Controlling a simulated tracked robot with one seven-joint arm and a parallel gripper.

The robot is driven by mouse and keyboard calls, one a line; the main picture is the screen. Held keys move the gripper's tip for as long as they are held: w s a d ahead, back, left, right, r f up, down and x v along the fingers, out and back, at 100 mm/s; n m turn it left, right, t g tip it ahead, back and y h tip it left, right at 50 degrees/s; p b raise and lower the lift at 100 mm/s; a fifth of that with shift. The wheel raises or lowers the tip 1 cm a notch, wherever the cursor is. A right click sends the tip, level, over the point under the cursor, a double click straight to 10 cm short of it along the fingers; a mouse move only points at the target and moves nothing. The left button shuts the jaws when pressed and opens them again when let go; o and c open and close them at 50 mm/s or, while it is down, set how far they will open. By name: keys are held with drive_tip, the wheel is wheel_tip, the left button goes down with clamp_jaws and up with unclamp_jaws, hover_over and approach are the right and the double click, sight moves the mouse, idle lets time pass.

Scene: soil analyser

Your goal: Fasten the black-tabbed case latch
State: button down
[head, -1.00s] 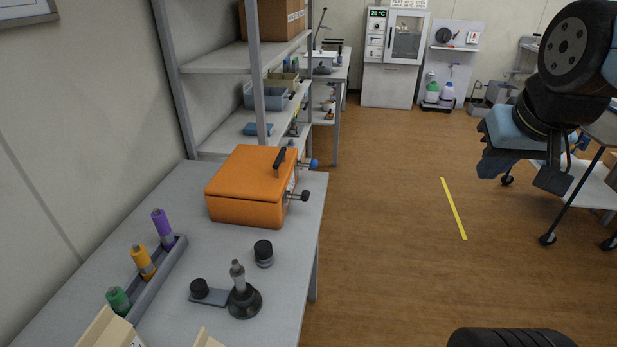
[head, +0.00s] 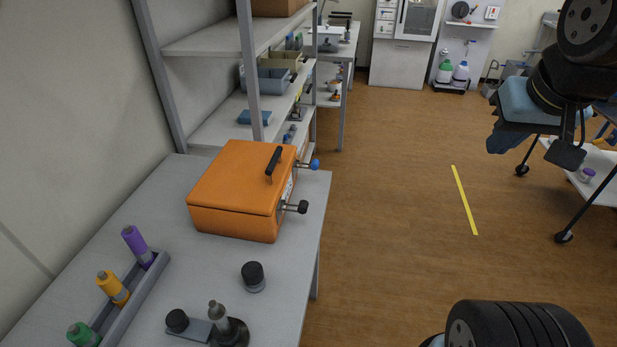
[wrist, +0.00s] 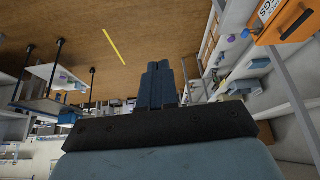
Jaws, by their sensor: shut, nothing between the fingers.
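The orange case (head: 232,190) stands closed on the grey bench, with a black handle on its lid. Two latches stick out from its right-hand side: the black-tabbed latch (head: 300,207) nearer me and a blue-tabbed one (head: 312,164) farther back. Whether either is fastened I cannot tell. My gripper (head: 497,145) is shut and empty, held over the floor well to the right of the case. In the wrist view, my gripper's fingers (wrist: 158,66) are together, and part of the case (wrist: 275,33) shows at the top right.
A shelf unit (head: 215,37) rises behind the case. Floor (head: 400,200) is clear right of the bench. A wheeled trolley (head: 595,185) stands at far right.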

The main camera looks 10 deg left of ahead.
drive_tip(key=shift+a, duration=0.15)
drive_tip(key=g, duration=0.6)
hover_over(303, 204)
wheel_tip(303, 204, down, 10)
drive_tip(key=shift+a+m, duration=0.1)
drive_tip(key=shift+m, duration=0.3)
wheel_tip(303, 204, down, 14)
drive_tip(key=shift+r, duration=0.1)
